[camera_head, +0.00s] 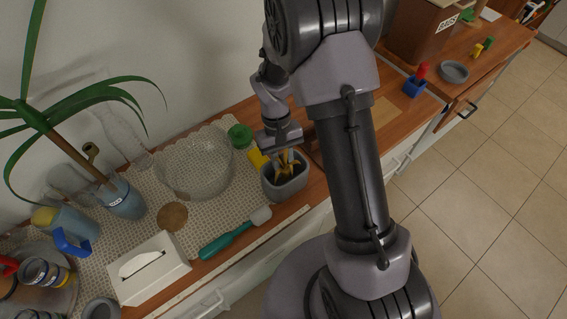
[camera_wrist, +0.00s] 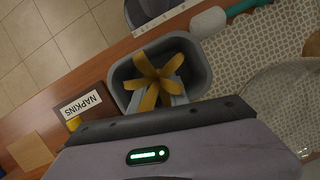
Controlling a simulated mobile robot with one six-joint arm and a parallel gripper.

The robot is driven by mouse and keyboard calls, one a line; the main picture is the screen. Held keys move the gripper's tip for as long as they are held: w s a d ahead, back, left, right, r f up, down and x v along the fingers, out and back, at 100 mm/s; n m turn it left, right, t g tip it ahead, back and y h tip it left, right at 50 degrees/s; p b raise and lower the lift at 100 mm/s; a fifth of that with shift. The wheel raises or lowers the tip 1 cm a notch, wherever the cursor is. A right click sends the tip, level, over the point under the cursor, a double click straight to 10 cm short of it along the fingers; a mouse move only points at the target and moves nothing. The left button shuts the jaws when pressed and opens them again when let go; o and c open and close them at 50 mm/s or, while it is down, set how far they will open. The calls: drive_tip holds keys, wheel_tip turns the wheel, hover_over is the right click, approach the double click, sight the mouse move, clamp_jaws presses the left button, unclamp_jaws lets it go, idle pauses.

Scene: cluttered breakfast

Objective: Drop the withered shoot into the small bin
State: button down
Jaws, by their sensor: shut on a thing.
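The withered shoot (camera_head: 287,168) is a yellow-brown tuft of curled leaves. In the wrist view the shoot (camera_wrist: 157,75) spreads in front of my fingers, over the bin's opening. My gripper (camera_head: 286,155) is shut on it and points down from above. In the wrist view, my gripper's fingers (camera_wrist: 165,98) are partly hidden behind the leaves. The small bin (camera_head: 286,189) is a grey, rounded open box near the counter's front edge. Its rim (camera_wrist: 205,68) surrounds the shoot in the wrist view. I cannot tell how deep the shoot sits or whether it touches the bin.
A NAPKINS label (camera_wrist: 80,106) shows in the wrist view. A tall plant (camera_head: 122,200) stands far left.

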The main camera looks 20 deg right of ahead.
drive_tip(key=shift+f+b, duration=0.4)
drive_tip(key=shift+f, duration=0.35)
drive_tip(key=c, duration=1.2)
unclamp_jaws()
drive_tip(key=shift+o, duration=0.2)
drive_tip(key=p+v, duration=0.6)
drive_tip(key=v, duration=1.1)
drive_tip(key=shift+r, duration=0.2)
drive_tip(key=shift+s+d, duration=0.1)
drive_tip(key=s+a+r+m+t+y+b, duration=0.15)
drive_tip(key=s+r+t+b, duration=0.25)
drive_tip(key=s+r, duration=0.45)
drive_tip(key=s+a+r+m+t+b, duration=0.2)
drive_tip(key=s+t, duration=0.3)
drive_tip(key=s, duration=0.5)
drive_tip(key=shift+s+a+r+m+y+b, duration=0.15)
drive_tip(key=shift+s+r+m+y+b, duration=0.15)
drive_tip(key=shift+m, duration=0.45)
